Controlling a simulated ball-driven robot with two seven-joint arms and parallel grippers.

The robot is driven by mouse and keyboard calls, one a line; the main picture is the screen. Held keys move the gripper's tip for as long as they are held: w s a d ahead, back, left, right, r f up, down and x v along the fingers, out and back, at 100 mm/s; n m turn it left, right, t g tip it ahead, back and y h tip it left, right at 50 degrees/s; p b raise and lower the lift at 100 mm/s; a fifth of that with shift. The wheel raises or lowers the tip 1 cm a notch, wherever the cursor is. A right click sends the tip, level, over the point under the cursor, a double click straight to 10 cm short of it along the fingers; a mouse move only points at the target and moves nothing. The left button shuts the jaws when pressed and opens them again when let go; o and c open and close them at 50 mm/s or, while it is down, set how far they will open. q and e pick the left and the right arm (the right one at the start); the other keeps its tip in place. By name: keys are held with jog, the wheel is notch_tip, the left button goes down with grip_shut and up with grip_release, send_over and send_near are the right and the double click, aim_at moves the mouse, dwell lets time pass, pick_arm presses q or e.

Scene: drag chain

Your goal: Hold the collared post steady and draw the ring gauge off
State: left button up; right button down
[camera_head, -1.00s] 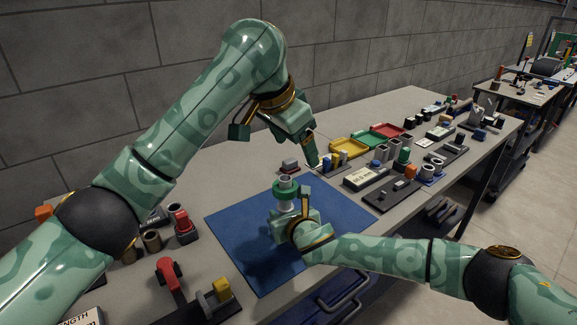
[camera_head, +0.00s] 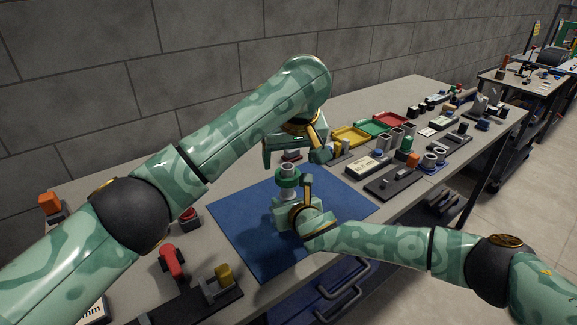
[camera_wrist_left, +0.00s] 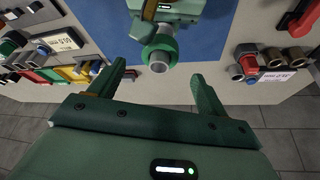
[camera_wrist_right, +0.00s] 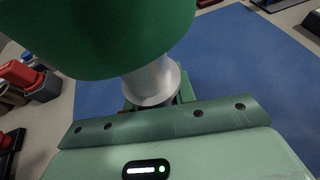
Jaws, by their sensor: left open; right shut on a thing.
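The green ring gauge (camera_head: 287,180) sits around the upper part of the grey collared post (camera_head: 288,168), which stands upright over the blue mat. In the left wrist view the ring (camera_wrist_left: 174,46) surrounds the post's round end (camera_wrist_left: 160,61). My right gripper (camera_head: 290,208) is shut on the post below the ring; the right wrist view shows the ring (camera_wrist_right: 100,40) large above the post and its collar (camera_wrist_right: 152,85).
The blue mat (camera_head: 240,225) is mostly bare. Yellow, green and red trays (camera_head: 378,128) stand behind, to the right. A labelled block (camera_head: 368,166) and parts on dark plates lie right of the mat. A red clamp (camera_head: 172,262) stands at front left.

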aim_at(288, 168)
pick_arm(q)
jog(key=x, duration=0.5)
jog(key=shift+w+a+f, duration=0.1)
jog(key=shift+w+f, duration=0.05)
jog(key=shift+f, duration=0.15)
jog(key=c, duration=1.2)
jog(key=shift+r, duration=6.05)
pick_arm(e)
jog(key=c, duration=1.1)
grip_release()
jog(key=shift+o, duration=0.2)
